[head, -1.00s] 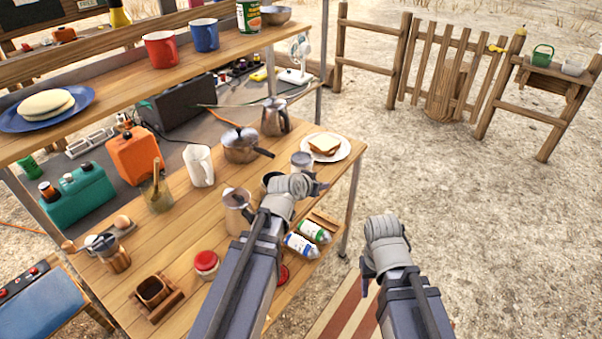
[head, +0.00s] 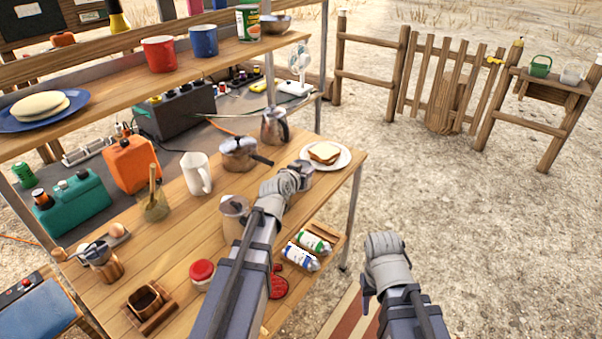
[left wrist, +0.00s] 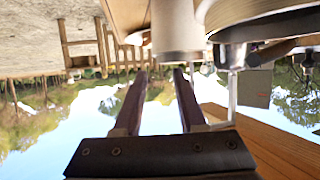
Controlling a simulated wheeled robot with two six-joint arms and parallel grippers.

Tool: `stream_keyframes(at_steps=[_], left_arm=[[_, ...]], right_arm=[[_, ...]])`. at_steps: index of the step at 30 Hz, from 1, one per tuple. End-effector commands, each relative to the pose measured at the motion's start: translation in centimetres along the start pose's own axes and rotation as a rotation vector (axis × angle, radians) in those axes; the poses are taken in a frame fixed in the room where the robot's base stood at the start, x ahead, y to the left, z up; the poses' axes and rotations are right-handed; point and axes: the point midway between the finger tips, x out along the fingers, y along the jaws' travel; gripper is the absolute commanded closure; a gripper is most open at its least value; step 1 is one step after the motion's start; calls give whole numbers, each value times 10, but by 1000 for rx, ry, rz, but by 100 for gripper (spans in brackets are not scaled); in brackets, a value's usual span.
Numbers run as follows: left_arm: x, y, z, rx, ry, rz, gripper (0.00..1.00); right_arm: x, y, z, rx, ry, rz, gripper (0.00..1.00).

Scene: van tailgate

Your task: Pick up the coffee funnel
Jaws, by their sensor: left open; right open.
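My right gripper (head: 369,286) is open and empty, off the table over the ground.
A metal pot (head: 240,153), a kettle (head: 274,127) and a plate with a sandwich (head: 340,163) stand behind my left gripper. Open ground is to the right.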

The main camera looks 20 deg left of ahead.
Motion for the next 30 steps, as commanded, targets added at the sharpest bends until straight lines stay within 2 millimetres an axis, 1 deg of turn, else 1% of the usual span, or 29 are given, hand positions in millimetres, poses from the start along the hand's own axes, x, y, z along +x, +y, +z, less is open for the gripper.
stream_keyframes(at_steps=[1,7,9,15,25,26,30], left_arm=[[11,0,2,0,0,1,60],[39,1,3,0,0,0,60],[42,2,2,0,0,0,60],[40,2,2,-1,0,0,61],[40,2,2,-1,0,0,98],[40,2,2,-1,0,0,100],[40,2,2,-1,-1,1,100]], right_arm=[[7,-1,0,0,0,0,50],[18,-2,-1,0,0,0,50],[18,-2,-1,0,0,0,50],[17,-2,-1,0,0,0,50],[17,-2,-1,0,0,0,50],[17,-2,-1,0,0,0,50],[17,-2,-1,0,0,0,50]])
